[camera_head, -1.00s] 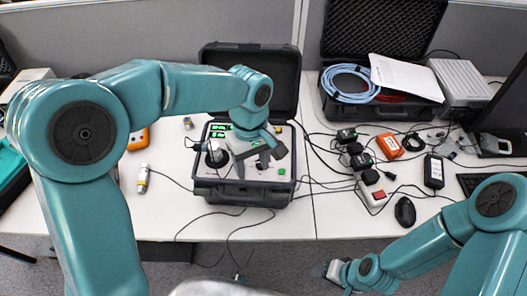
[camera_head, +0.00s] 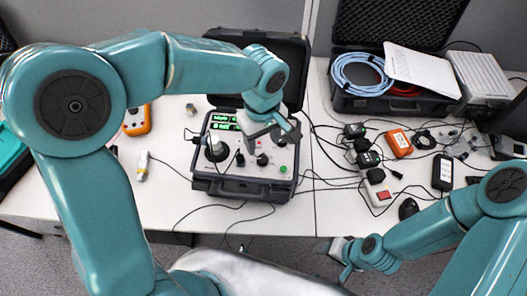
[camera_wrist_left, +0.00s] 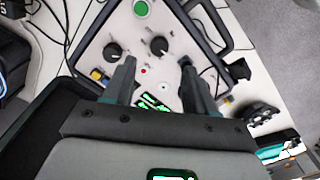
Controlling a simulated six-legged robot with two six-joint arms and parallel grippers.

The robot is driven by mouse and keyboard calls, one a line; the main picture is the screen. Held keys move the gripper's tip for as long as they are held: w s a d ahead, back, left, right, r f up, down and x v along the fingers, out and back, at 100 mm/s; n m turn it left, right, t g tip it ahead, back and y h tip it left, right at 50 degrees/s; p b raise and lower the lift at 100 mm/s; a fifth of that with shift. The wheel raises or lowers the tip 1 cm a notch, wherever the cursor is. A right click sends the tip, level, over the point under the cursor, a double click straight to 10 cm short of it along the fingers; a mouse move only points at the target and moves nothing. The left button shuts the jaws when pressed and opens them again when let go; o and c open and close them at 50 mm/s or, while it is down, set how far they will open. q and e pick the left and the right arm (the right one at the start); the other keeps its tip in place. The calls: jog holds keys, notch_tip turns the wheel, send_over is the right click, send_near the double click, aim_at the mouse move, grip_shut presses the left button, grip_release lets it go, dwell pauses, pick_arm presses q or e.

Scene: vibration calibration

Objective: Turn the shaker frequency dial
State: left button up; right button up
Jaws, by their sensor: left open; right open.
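The shaker unit is an open black case with a light grey panel (camera_head: 228,168), at the middle of the desk in the head view. Two black dials sit on the panel: a left one (camera_head: 240,158) and a right one (camera_head: 262,159). They also show in the left wrist view, one dial (camera_wrist_left: 112,50) left of the other dial (camera_wrist_left: 158,46). Which sets frequency is unreadable. My left gripper (camera_head: 270,141) is open and empty over the panel, by the right dial; its fingers (camera_wrist_left: 158,72) point at the panel. My right gripper (camera_head: 335,250) is open below the desk's front edge, away from the case.
Green lit displays (camera_head: 223,122) and a black round shaker (camera_head: 216,150) are on the panel's left, a green button (camera_head: 283,169) at its right. A power strip (camera_head: 377,188) and cables lie right of the case. An orange meter (camera_head: 138,121) lies to the left.

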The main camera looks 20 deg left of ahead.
aim_at(263, 159)
pick_arm(q)
notch_tip(263, 159, down, 7)
jog(key=shift+a+r, duration=0.15)
jog(key=shift+r, duration=0.05)
jog(key=shift+f, duration=0.45)
jog(key=c, duration=1.1)
jog(key=shift+o, duration=0.2)
